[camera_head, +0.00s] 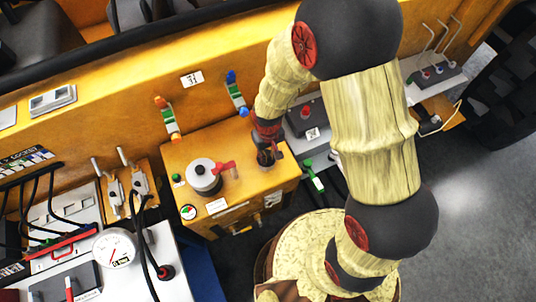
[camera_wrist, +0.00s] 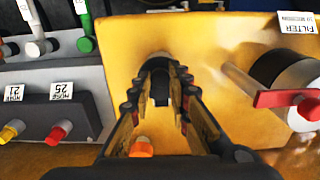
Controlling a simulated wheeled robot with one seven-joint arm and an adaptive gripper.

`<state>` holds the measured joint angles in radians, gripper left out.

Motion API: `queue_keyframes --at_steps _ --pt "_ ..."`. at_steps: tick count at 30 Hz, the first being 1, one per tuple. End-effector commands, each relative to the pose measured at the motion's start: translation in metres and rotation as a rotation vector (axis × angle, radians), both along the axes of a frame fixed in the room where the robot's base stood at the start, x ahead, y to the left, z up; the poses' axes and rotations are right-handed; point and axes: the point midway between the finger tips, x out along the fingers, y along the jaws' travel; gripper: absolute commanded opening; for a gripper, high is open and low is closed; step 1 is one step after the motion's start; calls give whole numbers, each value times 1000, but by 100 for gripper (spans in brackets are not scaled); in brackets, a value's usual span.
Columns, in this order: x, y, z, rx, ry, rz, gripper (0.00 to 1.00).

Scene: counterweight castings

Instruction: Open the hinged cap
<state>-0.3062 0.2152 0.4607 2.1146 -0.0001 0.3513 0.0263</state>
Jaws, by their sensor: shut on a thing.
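My gripper (camera_head: 268,150) reaches down to the right part of the top of a yellow box (camera_head: 238,194). In the wrist view, its two ridged fingers (camera_wrist: 162,75) close around a small dark piece (camera_wrist: 160,88), which is probably the hinged cap. The fingers hide most of this piece, so its hinge and how far it stands open cannot be told. The yellow box top also shows in the wrist view (camera_wrist: 215,48), around the fingers. A dark round opening or shadow lies just beyond the fingertips.
A filter canister (camera_head: 203,177) with a red handle (camera_head: 222,170) stands left of my gripper; the handle is at the right in the wrist view (camera_wrist: 290,98). Coloured levers (camera_head: 236,94) rise behind. A grey hose block (camera_wrist: 55,108) stands beside the box.

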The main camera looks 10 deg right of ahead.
Motion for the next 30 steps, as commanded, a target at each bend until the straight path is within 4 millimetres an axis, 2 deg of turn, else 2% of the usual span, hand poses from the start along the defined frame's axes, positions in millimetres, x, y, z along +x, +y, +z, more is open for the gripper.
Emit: queue_keyframes --at_steps 7,21,30 --pt "2 1 3 -7 25 0 0" --pt "21 6 17 -94 327 -1 0" --pt "24 7 19 -110 385 0 0"
